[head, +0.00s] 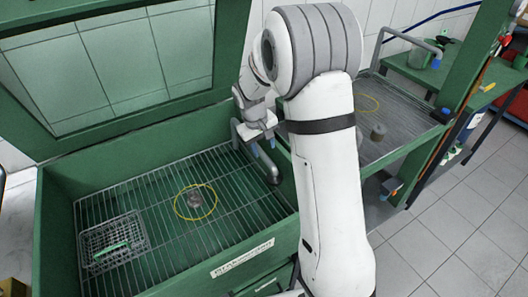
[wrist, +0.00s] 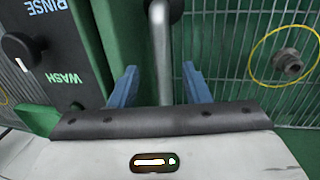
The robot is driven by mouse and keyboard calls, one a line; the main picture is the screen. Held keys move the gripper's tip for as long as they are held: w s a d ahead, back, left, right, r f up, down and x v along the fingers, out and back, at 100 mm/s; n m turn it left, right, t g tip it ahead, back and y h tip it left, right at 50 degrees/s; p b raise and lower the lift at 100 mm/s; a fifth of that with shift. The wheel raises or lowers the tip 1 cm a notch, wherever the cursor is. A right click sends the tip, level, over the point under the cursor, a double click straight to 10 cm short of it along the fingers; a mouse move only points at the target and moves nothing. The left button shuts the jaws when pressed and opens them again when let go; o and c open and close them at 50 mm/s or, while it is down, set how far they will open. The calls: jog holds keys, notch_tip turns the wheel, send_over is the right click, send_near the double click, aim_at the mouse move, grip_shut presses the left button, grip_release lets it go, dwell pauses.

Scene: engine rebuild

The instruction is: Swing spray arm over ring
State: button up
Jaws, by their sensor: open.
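The spray arm (head: 265,163) is a grey bent pipe at the right wall of the left green basin. In the wrist view the spray arm (wrist: 162,60) runs down between my two blue fingers, with room on both sides. My gripper (wrist: 160,85) is open around it. In the head view my gripper (head: 265,137) is at the pipe, partly hidden by my arm. The yellow ring (head: 177,208) lies on the left basin's grate, around a small metal part (head: 196,198). The ring (wrist: 252,62) also shows at the right of the wrist view. The pipe is beside the ring, not above it.
A wire basket (head: 113,243) with a green item stands on the left grate (head: 160,190). A black knob (wrist: 18,47) sits on the RINSE/WASH panel left of my fingers. A second basin at right has another yellow ring (head: 367,103) and pipe (head: 408,37). The grate around the left ring is clear.

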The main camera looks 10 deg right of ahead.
aim_at(265, 156)
jog(key=shift+w+d+f, duration=0.1)
jog(key=shift+d+f, duration=0.05)
jog(key=shift+f, duration=0.95)
jog(key=shift+w+d+f, duration=0.1)
jog(key=shift+d+f, duration=0.05)
jog(key=shift+f, duration=0.9)
jog(key=shift+s, duration=0.1)
jog(key=shift+c, duration=0.3)
grip_shut()
jog(key=shift+d, duration=0.15)
